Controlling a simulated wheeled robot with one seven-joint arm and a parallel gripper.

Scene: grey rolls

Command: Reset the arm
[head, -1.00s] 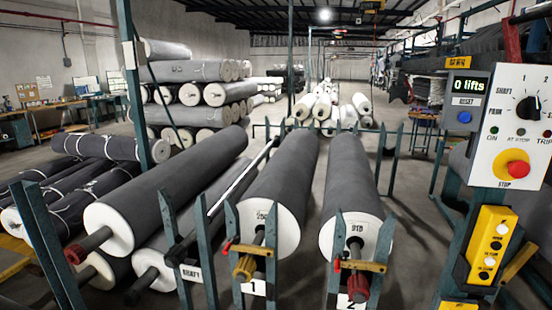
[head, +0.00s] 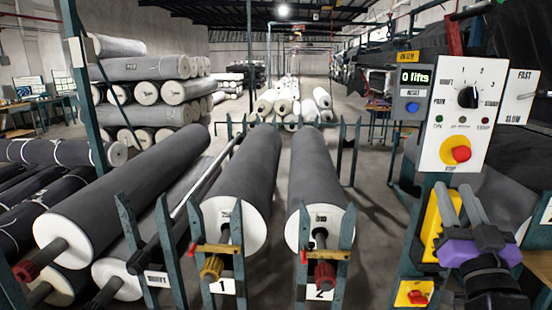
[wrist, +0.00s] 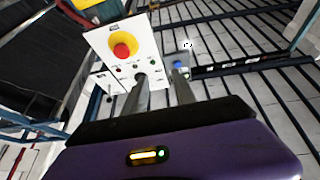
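My gripper (head: 453,184) is at the lower right of the head view. It has a purple body and two grey fingers pointing up. It stands in front of the yellow push-button box, partly hiding it, below the white control panel (head: 452,128). In the wrist view the two fingers (wrist: 160,82) are apart, with nothing between them, and the panel (wrist: 112,62) lies beyond. The panel carries a red stop button (head: 461,154) on yellow and a black dial (head: 468,97). A display box (head: 414,77) reading "0 lifts" with a blue button sits at its left.
Two grey rolls (head: 235,178) (head: 316,175) lie in teal stands numbered 1 and 2. Another large roll (head: 125,190) lies at left, with stacked rolls (head: 147,92) behind. A FAST/SLOW plate (head: 518,97) adjoins the panel. Open floor (head: 378,205) lies between roll 2 and the panel post.

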